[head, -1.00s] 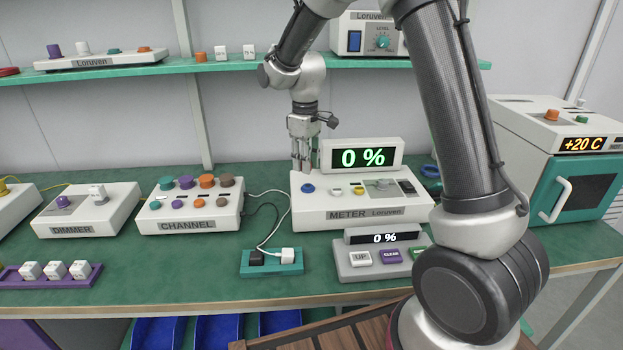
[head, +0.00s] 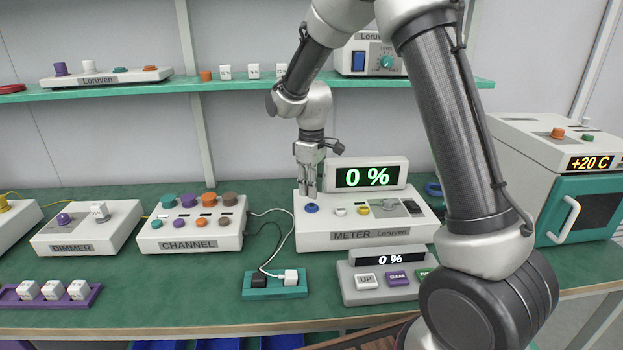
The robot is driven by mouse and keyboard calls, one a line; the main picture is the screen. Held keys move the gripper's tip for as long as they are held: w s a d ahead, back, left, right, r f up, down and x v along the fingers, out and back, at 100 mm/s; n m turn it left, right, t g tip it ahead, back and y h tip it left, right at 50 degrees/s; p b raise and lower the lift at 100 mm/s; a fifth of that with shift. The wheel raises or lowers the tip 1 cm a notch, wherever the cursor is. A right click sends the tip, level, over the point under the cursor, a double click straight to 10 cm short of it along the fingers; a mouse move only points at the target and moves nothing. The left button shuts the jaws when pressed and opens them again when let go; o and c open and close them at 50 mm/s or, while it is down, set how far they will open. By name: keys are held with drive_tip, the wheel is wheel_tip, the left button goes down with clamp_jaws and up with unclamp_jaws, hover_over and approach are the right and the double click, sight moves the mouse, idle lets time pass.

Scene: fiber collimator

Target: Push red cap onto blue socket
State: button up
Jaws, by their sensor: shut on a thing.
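The METER box (head: 365,222) stands on the green bench with a round blue part (head: 311,208) at the left of its top. I take this blue part as the blue socket. My gripper (head: 309,193) points down just behind and above it, over the box's left end. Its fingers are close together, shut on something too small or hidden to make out. No red cap shows clearly between the fingers, and I cannot tell whether they touch the box. A flat red piece (head: 12,88) lies at the far left of the shelf.
A raised 0 % display (head: 368,177) stands close to my gripper's right. The CHANNEL box (head: 191,226) is to the left. A green cable block (head: 275,286) and grey button box (head: 386,280) stand in front.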

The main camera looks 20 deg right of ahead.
drive_tip(key=shift+f, duration=1.25)
drive_tip(key=shift+f, duration=0.55)
idle(1.1)
drive_tip(key=o, duration=0.8)
wheel_tip(320, 180, up, 12)
idle(0.4)
